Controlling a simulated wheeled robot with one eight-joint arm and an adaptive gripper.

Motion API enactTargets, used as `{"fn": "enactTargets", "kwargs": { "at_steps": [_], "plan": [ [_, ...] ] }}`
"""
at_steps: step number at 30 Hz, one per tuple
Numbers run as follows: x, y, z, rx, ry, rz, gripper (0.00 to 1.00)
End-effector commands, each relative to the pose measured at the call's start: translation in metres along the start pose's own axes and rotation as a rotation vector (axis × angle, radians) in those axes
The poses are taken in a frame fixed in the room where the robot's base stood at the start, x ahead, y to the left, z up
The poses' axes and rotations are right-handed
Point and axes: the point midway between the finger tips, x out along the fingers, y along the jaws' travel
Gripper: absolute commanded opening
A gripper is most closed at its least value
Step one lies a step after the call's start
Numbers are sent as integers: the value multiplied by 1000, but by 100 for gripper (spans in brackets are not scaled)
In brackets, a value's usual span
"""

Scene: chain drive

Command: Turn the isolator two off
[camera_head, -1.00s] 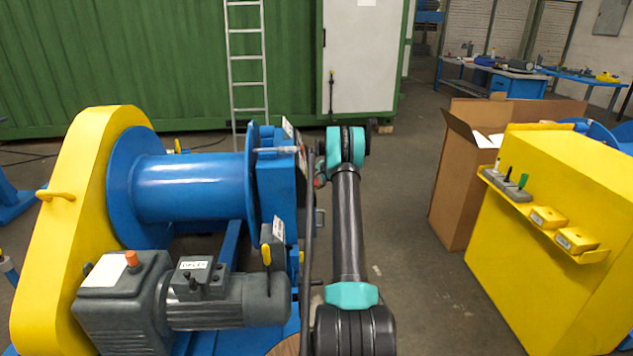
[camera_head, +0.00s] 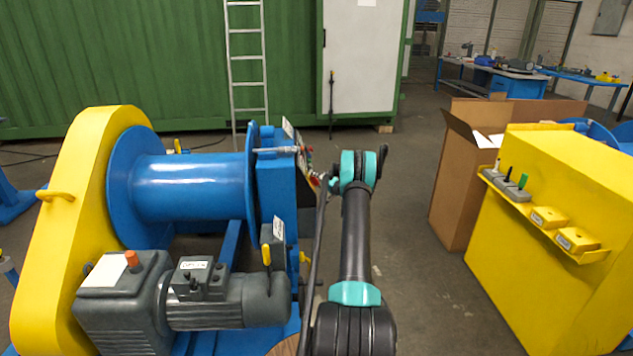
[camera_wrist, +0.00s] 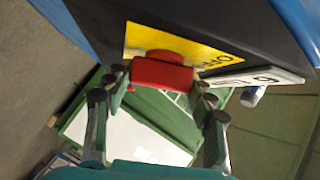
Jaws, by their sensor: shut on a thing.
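A red isolator handle (camera_wrist: 162,73) sits on a yellow plate (camera_wrist: 185,42) marked "OFF" on a dark panel in the wrist view. My gripper (camera_wrist: 162,84) has one finger on each side of the handle and is shut on it. A white label (camera_wrist: 255,77) lies to the right of the plate; I cannot read its number. In the head view my gripper (camera_head: 326,181) is at the right side of the blue machine's panel (camera_head: 305,160). The handle is too small there to tell its angle.
The blue drum (camera_head: 190,188) and grey motor (camera_head: 228,300) are left of my arm. A yellow cabinet (camera_head: 545,235) and an open cardboard box (camera_head: 462,180) stand at the right. The floor (camera_head: 410,220) between is clear.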

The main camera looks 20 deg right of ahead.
Motion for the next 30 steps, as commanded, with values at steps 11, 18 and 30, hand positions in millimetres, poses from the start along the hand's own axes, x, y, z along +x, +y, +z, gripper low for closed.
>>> {"fn": "enactTargets", "kwargs": {
  "at_steps": [11,18,30],
  "plan": [
    [0,1,1,-114,-3,-156,26],
    [0,1,1,-136,-3,-187,26],
    [0,1,1,-138,-4,-189,56]
  ]
}}
